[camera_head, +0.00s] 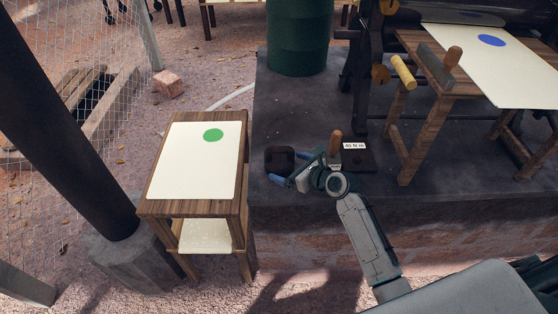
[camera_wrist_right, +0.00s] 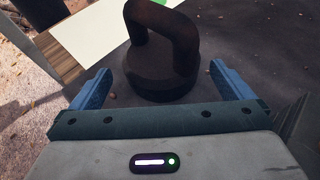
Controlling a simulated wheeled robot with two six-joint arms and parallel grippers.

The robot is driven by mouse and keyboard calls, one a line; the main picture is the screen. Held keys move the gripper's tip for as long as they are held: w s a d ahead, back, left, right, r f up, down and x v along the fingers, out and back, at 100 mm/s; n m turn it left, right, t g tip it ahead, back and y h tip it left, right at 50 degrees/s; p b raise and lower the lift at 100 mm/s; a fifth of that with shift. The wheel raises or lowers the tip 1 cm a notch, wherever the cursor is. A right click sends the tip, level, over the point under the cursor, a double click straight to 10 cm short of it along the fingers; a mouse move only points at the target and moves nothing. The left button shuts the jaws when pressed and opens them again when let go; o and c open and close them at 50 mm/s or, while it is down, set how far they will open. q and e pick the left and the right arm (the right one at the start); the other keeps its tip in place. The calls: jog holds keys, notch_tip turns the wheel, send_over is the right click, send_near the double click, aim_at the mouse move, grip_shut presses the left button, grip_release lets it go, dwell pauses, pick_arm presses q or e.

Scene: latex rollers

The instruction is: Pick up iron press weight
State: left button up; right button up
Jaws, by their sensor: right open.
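The iron press weight (camera_wrist_right: 162,72) is a dark, rounded block with a thick loop handle on top. It stands upright on the dark slab, and in the head view the weight (camera_head: 279,159) is left of my right gripper (camera_head: 287,170). In the right wrist view my right gripper (camera_wrist_right: 164,88) is open, with its blue fingers on either side of the weight's near side and visible gaps between. The handle rises beyond the fingertips. My left gripper is not in view.
A wooden stand (camera_head: 148,208) with a pale sheet and green dot is left of the slab (camera_head: 262,100). A dark labelled plate (camera_head: 358,164) and wooden-handled tool (camera_head: 335,143) are close right of my gripper. A wooden table (camera_head: 408,42) stands farther right; a green barrel (camera_head: 298,40) is behind.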

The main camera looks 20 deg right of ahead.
aim_at(285, 163)
jog(key=shift+p+x, duration=0.35)
jog(key=shift+x, duration=2.35)
jog(key=shift+s+d, duration=0.1)
jog(key=c, duration=1.6)
jog(key=shift+w+r, duration=0.2)
jog(key=shift+c, duration=1.4)
